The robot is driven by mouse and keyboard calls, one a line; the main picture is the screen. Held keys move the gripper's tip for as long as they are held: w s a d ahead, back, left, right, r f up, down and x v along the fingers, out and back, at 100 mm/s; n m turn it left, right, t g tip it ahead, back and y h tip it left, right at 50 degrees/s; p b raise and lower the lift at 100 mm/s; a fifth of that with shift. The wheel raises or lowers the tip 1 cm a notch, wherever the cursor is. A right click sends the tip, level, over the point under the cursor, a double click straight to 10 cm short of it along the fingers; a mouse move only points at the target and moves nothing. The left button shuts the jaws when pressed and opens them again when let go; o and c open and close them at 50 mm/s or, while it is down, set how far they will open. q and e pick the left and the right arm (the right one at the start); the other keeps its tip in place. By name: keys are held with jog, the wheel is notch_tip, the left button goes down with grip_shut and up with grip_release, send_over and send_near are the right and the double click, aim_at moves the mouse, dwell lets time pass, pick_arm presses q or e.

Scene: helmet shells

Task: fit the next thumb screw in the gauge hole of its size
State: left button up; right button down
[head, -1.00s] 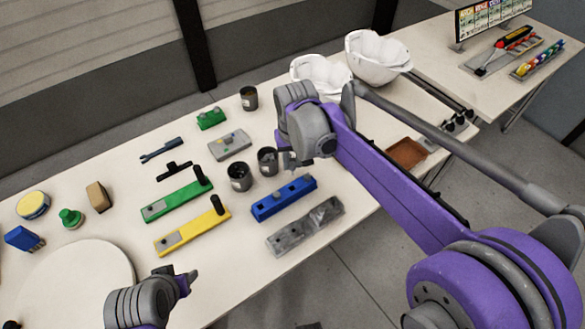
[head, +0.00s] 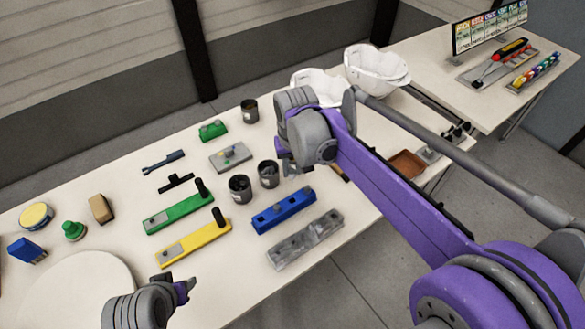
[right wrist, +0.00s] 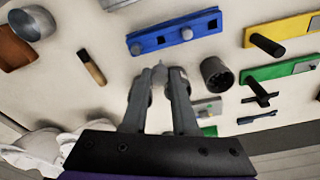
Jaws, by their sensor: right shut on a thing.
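My right gripper (right wrist: 160,77) is shut on a small grey piece, probably a thumb screw (right wrist: 158,76), whose tip shows between the fingers. In the head view the right wrist (head: 305,140) hides most of its fingers. It hangs over the table behind the blue block (head: 270,219). The blue block also shows in the right wrist view (right wrist: 160,40), ahead of the fingertips and apart from them. A grey block (head: 290,250) with holes lies in front. My left gripper (head: 180,284) is open and looks empty.
Dark cups (head: 239,190) (head: 268,175) stand left of the right gripper. Green (head: 178,214) and yellow (head: 190,244) bars with black upright handles lie left.

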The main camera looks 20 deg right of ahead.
jog(key=shift+s+a+f, duration=0.2)
jog(key=shift+s+f, duration=0.1)
jog(key=shift+s, duration=0.15)
pick_arm(q)
jog(key=shift+s+f+b, duration=0.2)
jog(key=shift+f+b, duration=0.35)
jog(key=shift+f, duration=0.15)
jog(key=shift+s+f+b, duration=0.2)
jog(key=shift+f+b, duration=0.4)
jog(key=shift+f, duration=0.1)
jog(key=shift+s+f+b, duration=0.2)
jog(key=shift+f+b, duration=0.35)
jog(key=shift+f, duration=0.15)
pick_arm(e)
jog(key=s+a+f, duration=0.3)
jog(key=s, duration=0.4)
jog(key=s+a+f, duration=0.3)
jog(key=s+a, duration=0.1)
jog(key=s, duration=0.2)
jog(key=shift+s+a+f, duration=0.15)
jog(key=shift+s+f, duration=0.05)
jog(key=shift+s, duration=0.15)
pick_arm(q)
jog(key=shift+f, duration=0.1)
pick_arm(e)
jog(key=shift+f, duration=0.15)
